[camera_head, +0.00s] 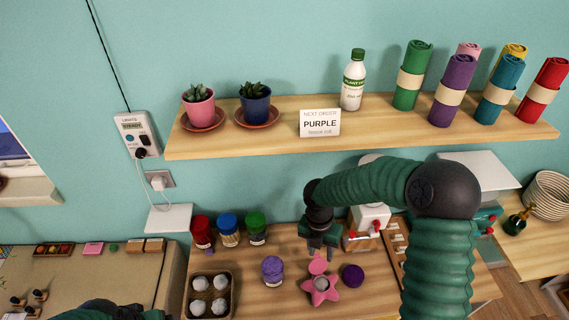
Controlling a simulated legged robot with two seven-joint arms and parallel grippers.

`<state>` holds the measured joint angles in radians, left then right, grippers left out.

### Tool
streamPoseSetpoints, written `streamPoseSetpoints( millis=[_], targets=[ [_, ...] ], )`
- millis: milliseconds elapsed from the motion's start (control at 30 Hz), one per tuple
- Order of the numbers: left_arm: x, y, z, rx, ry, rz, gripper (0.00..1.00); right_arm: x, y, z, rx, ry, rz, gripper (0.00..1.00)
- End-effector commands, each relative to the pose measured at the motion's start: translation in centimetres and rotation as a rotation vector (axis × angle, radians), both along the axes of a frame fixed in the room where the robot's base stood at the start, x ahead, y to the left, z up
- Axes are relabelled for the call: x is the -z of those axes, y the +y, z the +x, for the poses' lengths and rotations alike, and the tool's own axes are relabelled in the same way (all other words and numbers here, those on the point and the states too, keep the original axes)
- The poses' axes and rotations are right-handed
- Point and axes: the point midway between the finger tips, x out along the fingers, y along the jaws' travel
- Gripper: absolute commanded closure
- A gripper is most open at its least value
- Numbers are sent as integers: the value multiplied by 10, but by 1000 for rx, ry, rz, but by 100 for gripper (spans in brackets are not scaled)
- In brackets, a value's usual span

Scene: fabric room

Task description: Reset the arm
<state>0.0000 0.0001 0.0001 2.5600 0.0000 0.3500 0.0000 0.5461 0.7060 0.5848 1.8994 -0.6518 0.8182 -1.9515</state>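My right arm, in a green ribbed sleeve, reaches up from the bottom right and bends over to the left. My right gripper (321,252) points down above the workbench, just over a pink flower-shaped thing (320,288) with a grey centre. I see nothing clearly held in it, but its dark fingers are too small to tell whether they are apart. Only a piece of my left arm shows at the bottom left edge; my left gripper is out of view.
A wooden shelf (270,138) with pots, a bottle and fabric rolls runs above the workbench (255,302). Red, blue and green jars (257,228), a purple jar (272,269), a purple lid-like disc (353,275) and a tray (191,292) of grey balls stand near the gripper.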

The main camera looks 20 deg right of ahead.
Motion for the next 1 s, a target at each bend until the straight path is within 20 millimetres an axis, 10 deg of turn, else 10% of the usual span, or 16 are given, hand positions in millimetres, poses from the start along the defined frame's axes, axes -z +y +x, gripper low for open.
streamPoseSetpoints(
  millis=[167,600,1000],
  targets=[
    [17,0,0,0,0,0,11,7,12,-17,246,-34,-27,61],
    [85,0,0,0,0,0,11,14,53,-103,2183,-266,170,61],
    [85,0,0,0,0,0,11,10,55,-107,2386,-248,221,61]
  ],
)
